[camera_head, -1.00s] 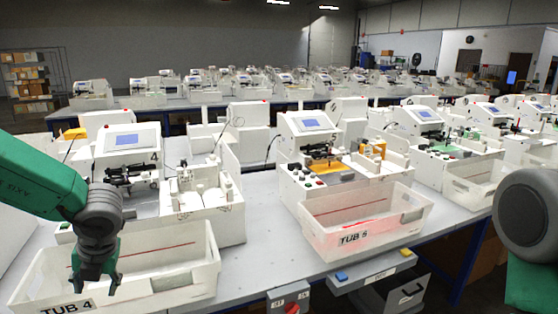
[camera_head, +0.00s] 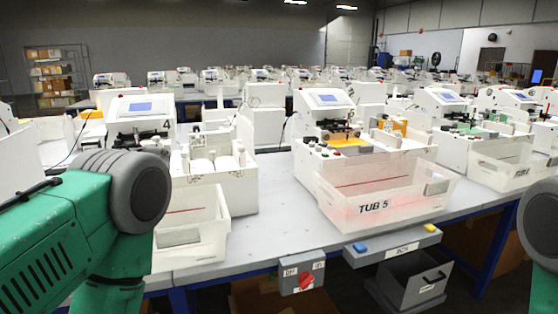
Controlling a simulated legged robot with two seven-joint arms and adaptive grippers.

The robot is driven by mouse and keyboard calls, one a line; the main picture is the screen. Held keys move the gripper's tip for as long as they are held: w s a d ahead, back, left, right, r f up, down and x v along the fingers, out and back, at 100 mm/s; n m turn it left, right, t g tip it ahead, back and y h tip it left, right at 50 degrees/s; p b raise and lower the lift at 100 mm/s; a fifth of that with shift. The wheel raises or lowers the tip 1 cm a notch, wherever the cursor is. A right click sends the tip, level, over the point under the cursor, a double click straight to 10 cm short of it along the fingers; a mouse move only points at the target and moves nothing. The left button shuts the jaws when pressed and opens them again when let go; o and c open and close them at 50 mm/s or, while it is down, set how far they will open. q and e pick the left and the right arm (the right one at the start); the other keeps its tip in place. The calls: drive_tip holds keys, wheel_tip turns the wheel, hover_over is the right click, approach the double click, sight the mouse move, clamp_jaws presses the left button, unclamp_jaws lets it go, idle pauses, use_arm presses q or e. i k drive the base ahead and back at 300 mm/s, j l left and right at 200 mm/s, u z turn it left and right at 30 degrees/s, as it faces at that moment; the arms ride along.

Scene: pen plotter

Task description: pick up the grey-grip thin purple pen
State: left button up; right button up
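I cannot make out a grey-grip thin purple pen in this view. The translucent white bin marked TUB 5 (camera_head: 415,206) stands at the front of the bench, with a thin red line and a reddish tint showing on it. Another white bin (camera_head: 214,232), to its left, is partly covered by my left arm, and so is its label. My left arm's green link and grey joint fill the lower left, but my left gripper is not in view. Only part of my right arm shows at the right edge, without its gripper.
White plotter machines (camera_head: 330,115) stand behind the bins along the grey bench (camera_head: 268,232). A control box with a red knob (camera_head: 305,281) hangs at the bench's front edge. A grey drawer-like box (camera_head: 408,285) is below TUB 5. Bare bench lies between the two bins.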

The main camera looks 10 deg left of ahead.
sight(135, 128)
drive_tip(key=i+j+u, duration=0.5)
drive_tip(key=j, duration=0.2)
drive_tip(key=i+j+u, duration=0.45)
drive_tip(key=i+j, duration=0.1)
drive_tip(key=i, duration=0.1)
